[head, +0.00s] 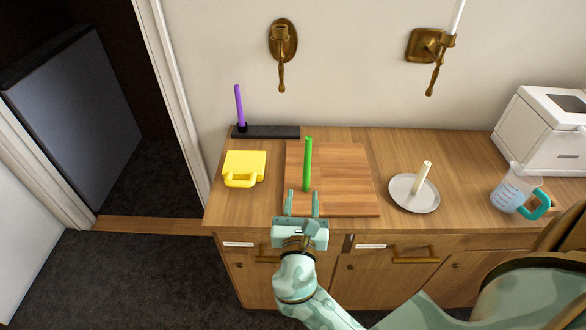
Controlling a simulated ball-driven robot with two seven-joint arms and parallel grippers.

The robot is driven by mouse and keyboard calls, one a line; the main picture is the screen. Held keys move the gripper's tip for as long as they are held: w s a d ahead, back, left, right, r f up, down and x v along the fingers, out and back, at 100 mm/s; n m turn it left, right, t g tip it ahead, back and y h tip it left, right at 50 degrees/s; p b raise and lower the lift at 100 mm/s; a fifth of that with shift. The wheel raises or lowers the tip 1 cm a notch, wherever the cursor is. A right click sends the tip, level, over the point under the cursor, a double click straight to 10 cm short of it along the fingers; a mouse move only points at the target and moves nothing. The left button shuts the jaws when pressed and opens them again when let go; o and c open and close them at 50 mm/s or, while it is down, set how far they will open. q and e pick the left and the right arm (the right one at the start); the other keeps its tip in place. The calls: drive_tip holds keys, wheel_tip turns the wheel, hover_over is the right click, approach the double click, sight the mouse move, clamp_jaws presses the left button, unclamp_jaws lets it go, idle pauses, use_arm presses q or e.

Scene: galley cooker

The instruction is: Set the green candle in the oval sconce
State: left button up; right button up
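The green candle (308,162) stands upright over the wooden cutting board (347,175) on the counter. My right gripper (303,194) is at the board's front edge with its fingers pointing toward the candle. Its two fingers are spread wide, and the candle's lower end shows between or just beyond the tips, with a gap on each side. I cannot tell its exact depth between them. The oval sconce (282,42) is brass, fixed on the wall above the back of the counter, and its cup is empty. My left gripper is not in view.
A square sconce (423,44) holds a white candle. A purple candle (239,105) stands in a black holder (272,132). A yellow block-like object (244,165) lies left of the board. A plate with a cream candle (422,178), a measuring jug (513,190) and a white appliance (545,130) are right.

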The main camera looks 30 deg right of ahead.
approach(308, 155)
drive_tip(key=x, duration=0.5)
drive_tip(key=shift+w+a+f, duration=0.1)
drive_tip(key=shift+a+f, duration=0.15)
drive_tip(key=x, duration=0.6)
drive_tip(key=shift+d+r+b, duration=0.2)
drive_tip(key=shift+r+b, duration=0.05)
drive_tip(key=shift+b, duration=0.15)
clamp_jaws()
